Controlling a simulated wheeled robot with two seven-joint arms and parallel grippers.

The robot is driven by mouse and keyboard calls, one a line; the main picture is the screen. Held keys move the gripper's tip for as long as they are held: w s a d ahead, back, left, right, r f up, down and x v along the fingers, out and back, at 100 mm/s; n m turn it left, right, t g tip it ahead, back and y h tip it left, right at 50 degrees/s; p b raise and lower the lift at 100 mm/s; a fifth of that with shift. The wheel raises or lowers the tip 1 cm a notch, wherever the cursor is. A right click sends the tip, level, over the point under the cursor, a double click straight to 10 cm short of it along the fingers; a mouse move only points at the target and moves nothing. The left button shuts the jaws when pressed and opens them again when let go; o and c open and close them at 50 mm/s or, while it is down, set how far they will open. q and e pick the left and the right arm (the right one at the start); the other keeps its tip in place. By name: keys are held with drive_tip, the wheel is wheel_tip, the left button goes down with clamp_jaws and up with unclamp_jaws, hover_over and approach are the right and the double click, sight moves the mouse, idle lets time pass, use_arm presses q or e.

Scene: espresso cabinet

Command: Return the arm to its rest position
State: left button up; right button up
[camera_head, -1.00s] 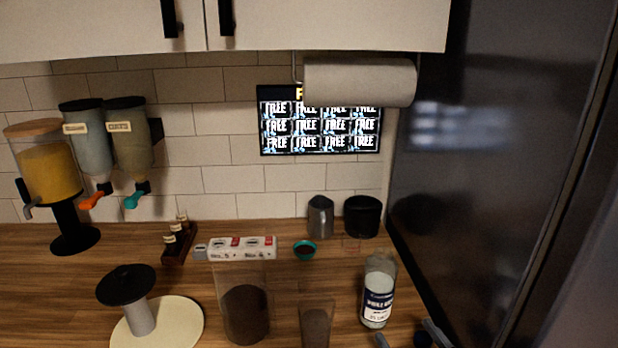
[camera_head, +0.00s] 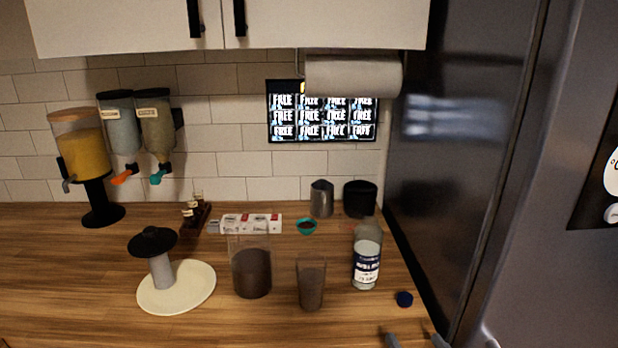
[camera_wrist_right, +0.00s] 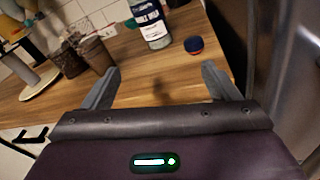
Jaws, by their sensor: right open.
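My right gripper (camera_head: 415,342) just enters the bottom edge of the head view, with only its fingertips showing. In the right wrist view its two grey fingers (camera_wrist_right: 161,70) are spread apart with nothing between them, over the counter's front part. A clear bottle (camera_head: 366,262) with a blue and white label stands upright beyond the fingers. A dark blue cap (camera_head: 404,299) lies on the counter to the right of the bottle, apart from the fingers; it also shows in the wrist view (camera_wrist_right: 194,45). My left gripper is in neither view.
A glass (camera_head: 311,285) and a larger container (camera_head: 252,272), both with dark contents, stand left of the bottle. A round cream base (camera_head: 190,293) with a post is further left. A dark fridge (camera_head: 470,140) bounds the right side. The front counter is mostly clear.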

drive_tip(key=s+f+m+g+h, duration=0.1)
drive_tip(key=s+f+m+g, duration=0.4)
drive_tip(key=m, duration=0.6)
drive_tip(key=s+f+m+g+h, duration=0.1)
drive_tip(key=s+m+g, duration=0.4)
drive_tip(key=m, duration=0.6)
drive_tip(key=s+f+m+g+h, duration=0.1)
drive_tip(key=s+f+m+g, duration=0.25)
drive_tip(key=s+m, duration=0.55)
wheel_tip(320, 180, down, 28)
drive_tip(key=w+m, duration=0.1)
drive_tip(key=m, duration=0.1)
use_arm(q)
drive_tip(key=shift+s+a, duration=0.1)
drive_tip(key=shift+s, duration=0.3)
use_arm(e)
drive_tip(key=s+d+f+g, duration=0.2)
drive_tip(key=s+d+f, duration=0.1)
drive_tip(key=s+f, duration=1.7)
drive_tip(key=shift+s+f, duration=0.15)
